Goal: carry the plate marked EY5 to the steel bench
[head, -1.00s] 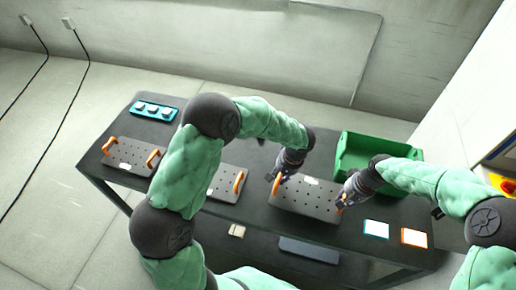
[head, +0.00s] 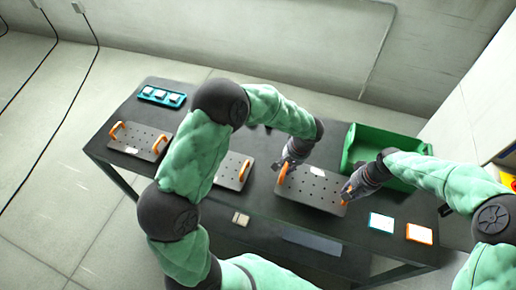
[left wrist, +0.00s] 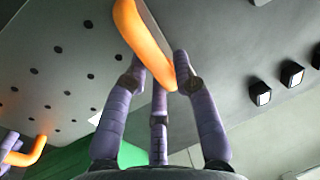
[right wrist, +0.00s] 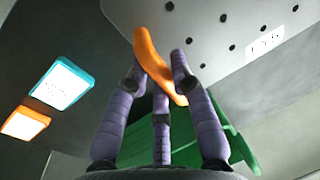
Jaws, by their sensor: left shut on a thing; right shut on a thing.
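A grey perforated plate (head: 312,193) with two orange handles is at the right half of the dark table. My left gripper (head: 289,165) is shut on its left handle, also seen in the left wrist view (left wrist: 145,40). My right gripper (head: 352,188) is shut on its right handle, which shows in the right wrist view (right wrist: 157,65). A white label (right wrist: 265,40) on the plate is too small to read surely. I cannot tell whether the plate touches the table. I cannot make out a steel bench.
On the dark table (head: 270,210) are another plate at the left (head: 140,140), one in the middle (head: 232,171), a teal tray (head: 162,96), a green bin (head: 385,150), and blue-edged (head: 381,222) and orange-edged (head: 420,233) cards. A wall stands close behind.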

